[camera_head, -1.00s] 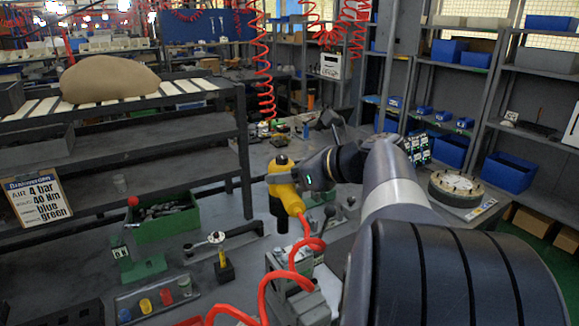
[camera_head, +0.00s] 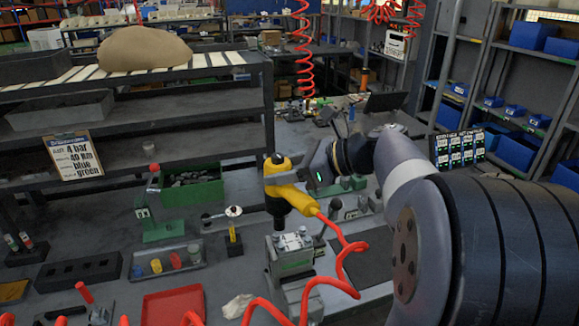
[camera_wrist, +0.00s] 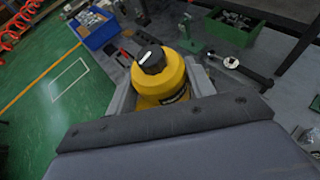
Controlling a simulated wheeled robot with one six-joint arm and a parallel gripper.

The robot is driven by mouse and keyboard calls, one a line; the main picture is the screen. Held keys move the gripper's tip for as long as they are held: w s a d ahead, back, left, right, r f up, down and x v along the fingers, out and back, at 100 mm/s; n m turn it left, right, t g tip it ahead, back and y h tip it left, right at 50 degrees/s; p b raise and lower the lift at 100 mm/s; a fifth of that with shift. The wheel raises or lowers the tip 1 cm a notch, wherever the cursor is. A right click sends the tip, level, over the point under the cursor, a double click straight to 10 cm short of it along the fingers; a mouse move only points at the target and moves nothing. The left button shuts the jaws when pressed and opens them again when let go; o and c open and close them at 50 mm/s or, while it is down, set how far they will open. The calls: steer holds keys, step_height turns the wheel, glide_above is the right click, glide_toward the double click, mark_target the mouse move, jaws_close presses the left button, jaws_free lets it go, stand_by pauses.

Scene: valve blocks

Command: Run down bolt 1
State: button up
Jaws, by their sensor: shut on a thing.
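My gripper (camera_head: 287,178) is shut on a yellow power driver (camera_head: 290,197) with a black cap and a red coiled hose. It also shows in the wrist view, where the grey fingers stand on both sides of the yellow body (camera_wrist: 167,80). The driver is upright, its black socket (camera_head: 279,214) pointing down. The valve block (camera_head: 292,264) sits below it, with silvery bolt heads (camera_head: 291,240) on top. The socket end overlaps the block's far left edge in the picture; I cannot tell whether it touches a bolt. Which one is bolt 1 cannot be told.
A green bin (camera_head: 193,190) of parts, a green stand (camera_head: 160,226) and a small tray of coloured pieces (camera_head: 166,262) are to the left. A red tray (camera_head: 172,305) and a white cloth (camera_head: 238,306) lie in front. The hose loops over the block's right side.

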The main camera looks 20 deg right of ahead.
steer(key=shift+r+p, duration=0.25)
steer(key=shift+p, duration=0.25)
steer(key=shift+f+b, duration=1.35)
steer(key=shift+f, duration=1.15)
steer(key=shift+p, duration=0.7)
steer(key=shift+f+b, duration=0.45)
steer(key=shift+f, duration=0.5)
steer(key=shift+r+p, duration=0.1)
steer(key=shift+p, duration=0.3)
